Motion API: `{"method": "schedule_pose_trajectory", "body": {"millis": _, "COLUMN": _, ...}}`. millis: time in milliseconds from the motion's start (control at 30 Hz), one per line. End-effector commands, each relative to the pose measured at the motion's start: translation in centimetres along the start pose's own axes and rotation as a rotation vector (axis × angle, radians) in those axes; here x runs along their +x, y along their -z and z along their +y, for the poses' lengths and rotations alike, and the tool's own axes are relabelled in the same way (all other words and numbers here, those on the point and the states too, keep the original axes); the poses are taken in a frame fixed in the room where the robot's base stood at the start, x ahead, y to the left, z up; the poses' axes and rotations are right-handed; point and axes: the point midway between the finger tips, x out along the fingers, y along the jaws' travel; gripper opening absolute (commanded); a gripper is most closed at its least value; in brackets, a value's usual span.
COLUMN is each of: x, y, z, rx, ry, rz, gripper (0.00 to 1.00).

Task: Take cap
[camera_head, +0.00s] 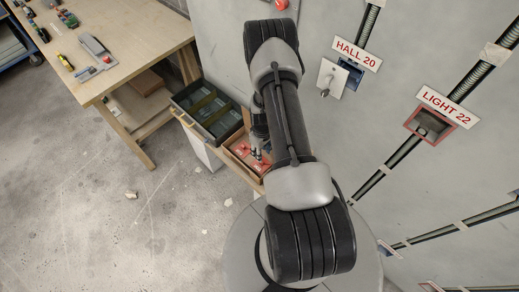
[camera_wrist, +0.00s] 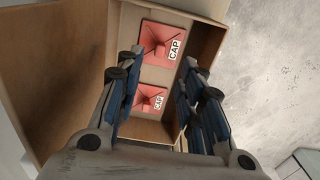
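Two red square caps with white CAP labels lie in an open cardboard box (camera_wrist: 215,45) in the wrist view. The upper cap (camera_wrist: 160,32) is larger in view; the lower cap (camera_wrist: 147,92) lies below it. My gripper (camera_wrist: 161,62) is open over the box, its blue-padded fingers to the left and right of the caps. Nothing is held between them. I cannot tell how far the fingertips are above the caps. In the head view, my gripper (camera_head: 259,150) points down at the box (camera_head: 229,138), and my arm hides part of it.
A dark green bin (camera_head: 205,108) stands beside the box. A wooden workbench (camera_head: 120,50) with tools is at upper left. On the wall are an open red-framed LIGHT 22 box (camera_head: 430,125) and a HALL 20 box (camera_head: 352,75) with a plate. The floor at left is mostly clear.

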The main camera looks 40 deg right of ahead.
Motion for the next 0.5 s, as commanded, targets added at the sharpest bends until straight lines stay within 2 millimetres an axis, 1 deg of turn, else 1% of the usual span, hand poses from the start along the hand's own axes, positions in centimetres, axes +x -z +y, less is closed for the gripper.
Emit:
{"method": "schedule_pose_trajectory", "body": {"millis": 167, "x": 1.0, "y": 0.0, "z": 0.0, "rx": 0.000, "ry": 0.000, "rz": 0.000, "gripper": 0.35}}
{"method": "schedule_pose_trajectory", "body": {"millis": 267, "x": 1.9, "y": 0.1, "z": 0.0, "rx": 0.001, "ry": -0.001, "rz": 0.001, "gripper": 0.35}}
{"method": "schedule_pose_trajectory", "body": {"millis": 500, "x": 4.8, "y": 0.0, "z": 0.0, "rx": 0.001, "ry": 0.000, "rz": 0.000, "gripper": 0.35}}
